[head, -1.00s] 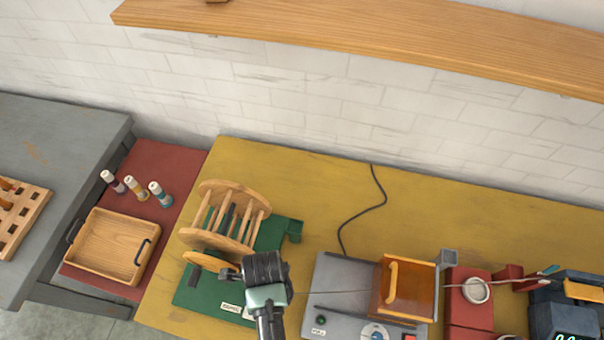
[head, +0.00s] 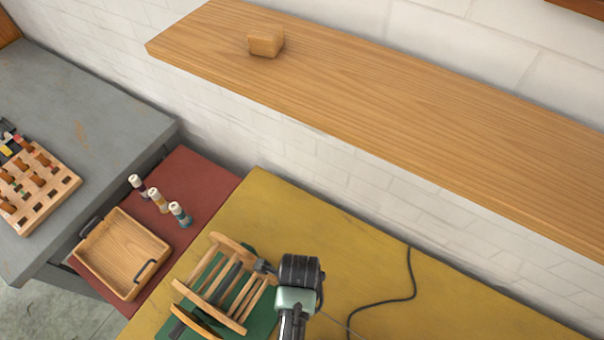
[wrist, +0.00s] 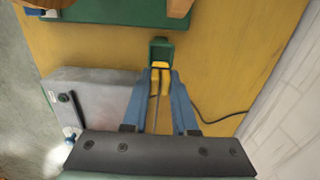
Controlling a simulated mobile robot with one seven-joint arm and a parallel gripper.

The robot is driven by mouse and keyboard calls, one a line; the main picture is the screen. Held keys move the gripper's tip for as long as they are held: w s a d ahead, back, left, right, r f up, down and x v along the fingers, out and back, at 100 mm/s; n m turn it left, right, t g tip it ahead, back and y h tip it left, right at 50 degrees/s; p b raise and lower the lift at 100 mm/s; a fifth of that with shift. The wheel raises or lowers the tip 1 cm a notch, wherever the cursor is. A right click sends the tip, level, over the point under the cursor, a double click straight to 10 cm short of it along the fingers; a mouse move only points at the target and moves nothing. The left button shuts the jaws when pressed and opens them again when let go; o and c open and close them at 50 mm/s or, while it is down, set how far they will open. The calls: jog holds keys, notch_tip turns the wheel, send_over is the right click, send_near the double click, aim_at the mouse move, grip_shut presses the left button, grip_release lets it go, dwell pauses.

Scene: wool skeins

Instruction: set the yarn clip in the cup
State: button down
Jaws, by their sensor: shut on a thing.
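In the wrist view my gripper (wrist: 160,74) is shut on the yellow yarn clip (wrist: 154,83), which sits between the blue fingertips. A small green cup (wrist: 160,46) is just beyond the fingertips, in line with the clip. I cannot tell whether the clip touches the cup or is above it. In the head view my arm's dark wrist stands at the bottom middle; the fingertips, clip and cup are hidden there. A thin grey strand runs back from the clip in the wrist view.
A wooden reel (head: 222,287) stands on a green board (head: 263,324) beside my arm. A grey machine (wrist: 90,95) lies left of the fingers in the wrist view. A black cable (head: 395,299) crosses the yellow table (head: 290,215). A wooden tray (head: 122,252) and shelf (head: 370,95) stand farther off.

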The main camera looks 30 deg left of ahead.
jog(key=shift+w+f+b, duration=0.1)
jog(key=shift+f+b, duration=2.2)
jog(key=shift+f, duration=0.55)
jog(key=c, duration=0.6)
grip_release()
jog(key=shift+r, duration=0.1)
notch_tip(320, 180, up, 13)
jog(key=shift+f+b, duration=0.1)
jog(key=shift+b, duration=0.35)
